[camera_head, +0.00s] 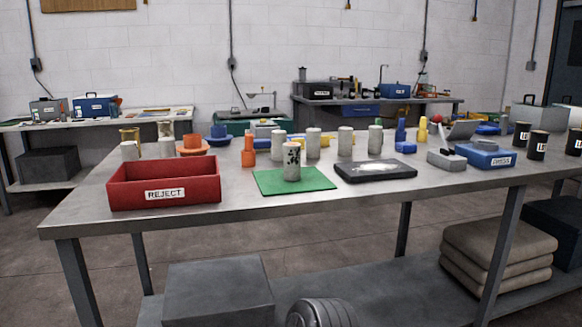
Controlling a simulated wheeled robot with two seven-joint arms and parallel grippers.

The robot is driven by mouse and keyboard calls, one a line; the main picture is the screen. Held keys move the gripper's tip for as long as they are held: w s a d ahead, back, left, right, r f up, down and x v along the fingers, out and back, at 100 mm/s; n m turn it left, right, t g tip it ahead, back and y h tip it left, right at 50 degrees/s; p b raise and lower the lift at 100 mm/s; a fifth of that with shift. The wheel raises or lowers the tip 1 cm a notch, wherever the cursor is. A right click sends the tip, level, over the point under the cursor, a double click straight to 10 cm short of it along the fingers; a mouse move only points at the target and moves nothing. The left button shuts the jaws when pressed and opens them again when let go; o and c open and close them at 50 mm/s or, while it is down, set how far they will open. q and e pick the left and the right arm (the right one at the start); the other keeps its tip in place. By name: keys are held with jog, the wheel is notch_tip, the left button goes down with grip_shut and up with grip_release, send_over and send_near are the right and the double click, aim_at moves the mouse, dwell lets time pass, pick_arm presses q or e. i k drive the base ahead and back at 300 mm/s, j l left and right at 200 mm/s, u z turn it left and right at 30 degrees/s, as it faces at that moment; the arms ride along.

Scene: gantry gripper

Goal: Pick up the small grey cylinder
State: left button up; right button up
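Several small pale grey cylinders stand upright on the metal workbench (240,203). One grey cylinder (291,162) with dark markings stands on a green mat (265,182) near the front middle. Behind it are a plain grey cylinder (313,142), another grey cylinder (345,141) and one farther right (375,138). More pale cylinders stand at the back left, behind the red bin. I cannot tell which one the task names. Neither of my grippers is in view.
A red REJECT bin (165,186) stands at the front left. A black tray (375,171) lies right of the mat. A blue box (485,154) and dark labelled cups (538,144) are at the right. Orange, blue and yellow parts are at the back. The front edge is clear.

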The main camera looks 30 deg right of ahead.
aim_at(292, 150)
jog(key=i+j, duration=0.2)
jog(key=i, duration=0.2)
jog(key=i+j, duration=0.2)
jog(key=i, duration=0.2)
jog(key=z, duration=1.65)
